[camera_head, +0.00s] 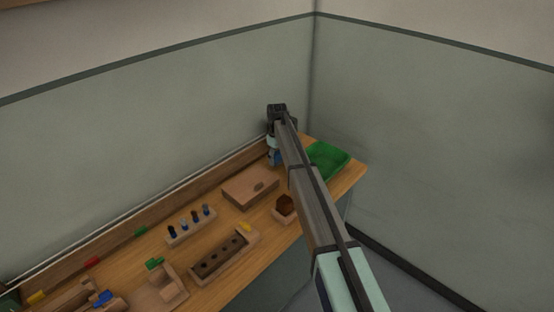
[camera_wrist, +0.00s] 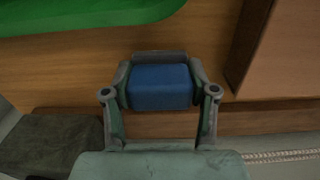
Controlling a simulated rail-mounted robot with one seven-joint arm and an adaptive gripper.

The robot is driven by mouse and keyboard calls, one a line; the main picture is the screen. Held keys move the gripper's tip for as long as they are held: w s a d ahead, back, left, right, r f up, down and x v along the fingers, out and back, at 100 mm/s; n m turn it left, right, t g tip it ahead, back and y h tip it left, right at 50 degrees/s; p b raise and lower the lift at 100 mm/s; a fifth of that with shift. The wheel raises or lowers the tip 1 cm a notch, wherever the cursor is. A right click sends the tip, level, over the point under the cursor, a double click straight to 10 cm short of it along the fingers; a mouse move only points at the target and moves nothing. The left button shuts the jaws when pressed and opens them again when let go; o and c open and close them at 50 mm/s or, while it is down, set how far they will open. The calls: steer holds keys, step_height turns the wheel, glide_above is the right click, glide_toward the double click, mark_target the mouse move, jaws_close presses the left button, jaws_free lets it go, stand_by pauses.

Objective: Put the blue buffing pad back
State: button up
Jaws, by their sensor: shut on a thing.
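The blue buffing pad (camera_wrist: 160,88) sits between the fingers of my gripper (camera_wrist: 160,80) in the wrist view. The gripper is shut on it, with a finger on either side. The pad is over the wooden bench top; I cannot tell whether it touches the wood. In the head view my gripper (camera_head: 275,157) is at the far end of the bench, close to the back rail and left of the green tray (camera_head: 330,158). My arm hides part of that area. The tray's edge (camera_wrist: 85,14) also shows at the upper left of the wrist view.
A wooden box (camera_head: 250,188) stands near the gripper, with a small box of brown material (camera_head: 285,207) beside it. A rack with several dark pegs (camera_head: 190,228) and a holed wooden block (camera_head: 222,258) stand nearer.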

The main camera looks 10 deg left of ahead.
mark_target(277, 153)
steer(key=shift+f, duration=0.65)
steer(key=shift+f, duration=0.2)
steer(key=o, duration=1.1)
steer(key=shift+r, duration=0.1)
step_height(277, 153, up, 12)
steer(key=shift+r+b, duration=0.15)
steer(key=shift+b, duration=1.05)
